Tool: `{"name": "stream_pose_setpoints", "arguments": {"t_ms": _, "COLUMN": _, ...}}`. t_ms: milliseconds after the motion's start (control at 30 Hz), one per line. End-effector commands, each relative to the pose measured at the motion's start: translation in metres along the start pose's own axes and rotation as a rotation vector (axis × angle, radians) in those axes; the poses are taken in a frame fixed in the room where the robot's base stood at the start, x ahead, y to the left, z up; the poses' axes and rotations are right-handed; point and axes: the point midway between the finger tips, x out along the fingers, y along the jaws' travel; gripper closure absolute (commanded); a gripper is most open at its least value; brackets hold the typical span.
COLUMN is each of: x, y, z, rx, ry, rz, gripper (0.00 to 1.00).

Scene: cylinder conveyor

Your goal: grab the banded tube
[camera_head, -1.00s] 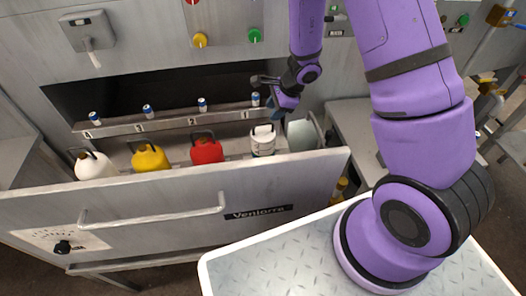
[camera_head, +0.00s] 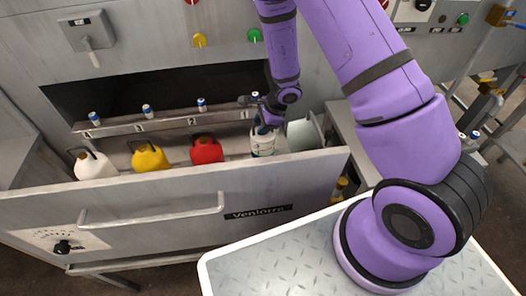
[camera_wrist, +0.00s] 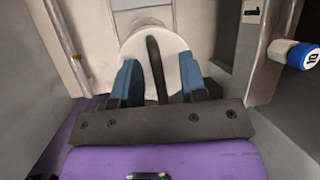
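A white container (camera_head: 263,147) with dark markings stands fourth from the left in the open drawer; it is the one that looks most like a banded tube. In the wrist view, its pale round top (camera_wrist: 138,48) carries a black upright handle (camera_wrist: 155,66). My gripper (camera_head: 264,126) is right over this container. In the wrist view, the blue fingers of my gripper (camera_wrist: 159,80) are apart, one on each side of the handle, with gaps between. The lower part of the container is hidden from the wrist view.
White (camera_head: 95,166), yellow (camera_head: 149,158) and red (camera_head: 206,151) jugs stand to the left in the drawer (camera_head: 150,205). A greyish open bin (camera_head: 303,135) is just right. Blue-capped knobs line the rail (camera_head: 175,123) behind; one knob (camera_wrist: 303,55) is close by in the wrist view.

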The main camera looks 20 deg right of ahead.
Motion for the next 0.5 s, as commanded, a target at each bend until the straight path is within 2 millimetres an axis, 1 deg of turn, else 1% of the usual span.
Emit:
{"name": "stream_pose_setpoints", "arguments": {"t_ms": 67, "x": -0.0003, "y": -0.0001, "z": 0.0001, "rx": 0.0, "ry": 0.0, "rz": 0.0, "gripper": 0.61}}
{"name": "stream_pose_setpoints", "arguments": {"t_ms": 100, "x": -0.0003, "y": -0.0001, "z": 0.0, "rx": 0.0, "ry": 0.0, "rz": 0.0, "gripper": 0.63}}
{"name": "stream_pose_setpoints", "arguments": {"t_ms": 267, "x": -0.0004, "y": -0.0001, "z": 0.0, "rx": 0.0, "ry": 0.0, "rz": 0.0, "gripper": 1.0}}
{"name": "stream_pose_setpoints", "arguments": {"t_ms": 500, "x": -0.0006, "y": -0.0001, "z": -0.0001, "rx": 0.0, "ry": 0.0, "rz": 0.0, "gripper": 1.0}}
